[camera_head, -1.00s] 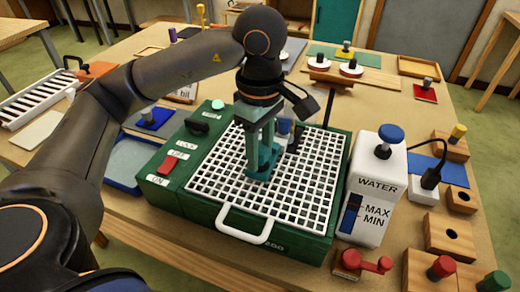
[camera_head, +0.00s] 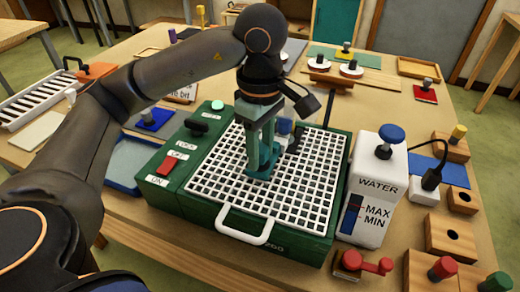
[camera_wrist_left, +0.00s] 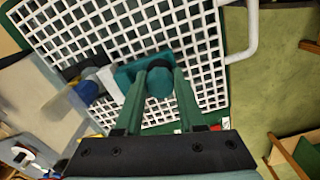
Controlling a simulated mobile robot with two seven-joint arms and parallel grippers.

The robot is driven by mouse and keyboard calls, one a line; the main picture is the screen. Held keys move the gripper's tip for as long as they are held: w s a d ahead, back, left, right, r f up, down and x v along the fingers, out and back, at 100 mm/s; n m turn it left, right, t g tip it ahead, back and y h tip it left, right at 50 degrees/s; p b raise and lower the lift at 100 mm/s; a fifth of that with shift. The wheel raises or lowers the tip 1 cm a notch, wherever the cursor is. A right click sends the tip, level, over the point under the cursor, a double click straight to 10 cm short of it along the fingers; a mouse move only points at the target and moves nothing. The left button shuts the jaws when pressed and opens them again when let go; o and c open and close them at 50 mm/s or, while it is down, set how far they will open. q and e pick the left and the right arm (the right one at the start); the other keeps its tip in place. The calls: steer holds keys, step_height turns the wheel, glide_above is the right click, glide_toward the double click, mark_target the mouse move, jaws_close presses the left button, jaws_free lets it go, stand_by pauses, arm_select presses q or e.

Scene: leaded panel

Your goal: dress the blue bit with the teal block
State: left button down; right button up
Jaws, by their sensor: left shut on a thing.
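The teal block (camera_head: 256,174) is a flat plate with a round knob, low over or on the white grid of the green machine. I cannot tell whether it touches the grid. My left gripper (camera_head: 262,160) points down and is shut on its knob. In the left wrist view, the teal block (camera_wrist_left: 128,74) shows beyond the fingers (camera_wrist_left: 160,88), beside a grey and white fitting (camera_wrist_left: 104,80). A pale bluish piece (camera_head: 284,127) stands just behind the gripper, partly hidden. I cannot tell for certain which piece is the blue bit. My right gripper is not in view.
The green machine (camera_head: 300,246) has a front handle (camera_head: 245,226) and switches at left. A white water bottle (camera_head: 372,180) stands close at right. A blue mat with a blue-knobbed piece (camera_head: 150,116) lies at left. Wooden blocks (camera_head: 450,238) line the right edge.

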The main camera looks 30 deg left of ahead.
arm_select(q)
steer(key=shift+w+a, duration=0.1)
steer(key=shift+w, duration=0.45)
stand_by(0.4)
steer(key=shift+w+d, duration=0.15)
steer(key=shift+d, duration=0.55)
steer(key=shift+w+d, duration=0.1)
steer(key=shift+d, duration=0.1)
steer(key=shift+w+d, duration=0.1)
steer(key=shift+d, duration=0.35)
steer(key=shift+a, duration=0.25)
steer(key=shift+s+a, duration=0.2)
steer(key=shift+a, duration=0.25)
stand_by(0.5)
